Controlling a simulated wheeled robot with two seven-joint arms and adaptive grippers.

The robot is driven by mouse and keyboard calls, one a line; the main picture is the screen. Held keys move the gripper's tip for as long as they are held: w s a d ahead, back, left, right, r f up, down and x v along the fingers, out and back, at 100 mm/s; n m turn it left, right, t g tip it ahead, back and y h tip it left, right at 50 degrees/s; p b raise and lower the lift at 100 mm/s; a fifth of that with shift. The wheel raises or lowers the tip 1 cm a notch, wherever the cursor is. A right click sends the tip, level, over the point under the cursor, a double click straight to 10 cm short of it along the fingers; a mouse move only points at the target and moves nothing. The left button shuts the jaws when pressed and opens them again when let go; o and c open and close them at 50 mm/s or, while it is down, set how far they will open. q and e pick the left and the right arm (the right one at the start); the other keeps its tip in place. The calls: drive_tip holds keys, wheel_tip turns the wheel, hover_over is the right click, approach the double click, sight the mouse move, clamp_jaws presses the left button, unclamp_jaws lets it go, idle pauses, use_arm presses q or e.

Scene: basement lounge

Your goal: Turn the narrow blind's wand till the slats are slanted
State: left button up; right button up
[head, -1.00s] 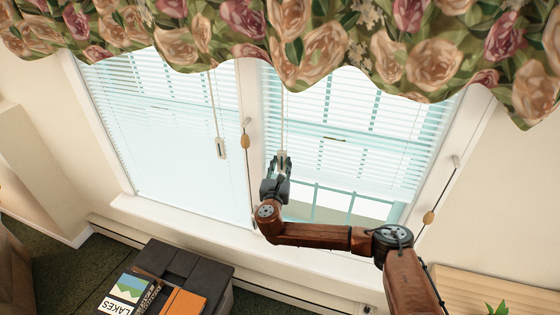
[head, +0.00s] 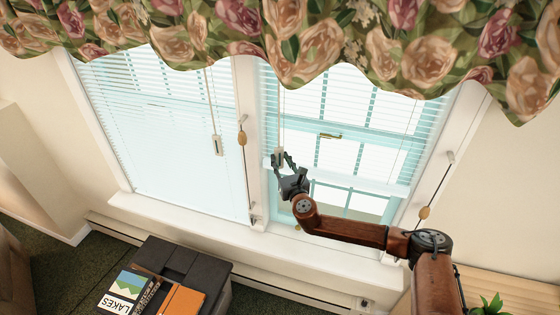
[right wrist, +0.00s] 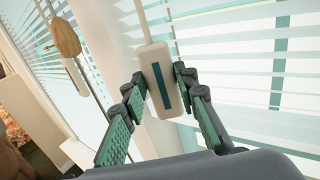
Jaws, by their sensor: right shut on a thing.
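Two white slatted blinds hang side by side, a left blind (head: 165,140) and a right blind (head: 400,125); I cannot tell for certain which is narrower. The right blind's wand (head: 282,118) hangs near its left edge, with a pale handle (head: 280,155) at the bottom. The handle shows a teal stripe in the right wrist view (right wrist: 160,80). My right gripper (head: 281,161) is shut on this handle, a finger on each side. The right blind's slats look thin, with the window bars showing between them. My left gripper is not in view.
The left blind's wand handle (head: 217,145) hangs free. Cords with wooden tassels hang at the middle post (head: 241,138) and at the right (head: 425,212). A floral valance (head: 330,40) covers the blinds' tops. A dark ottoman (head: 190,265) with books stands below the sill (head: 190,215).

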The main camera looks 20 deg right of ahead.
drive_tip(key=o, duration=1.2)
drive_tip(key=shift+c, duration=0.2)
drive_tip(key=s, duration=1.2)
drive_tip(key=shift+d, duration=0.1)
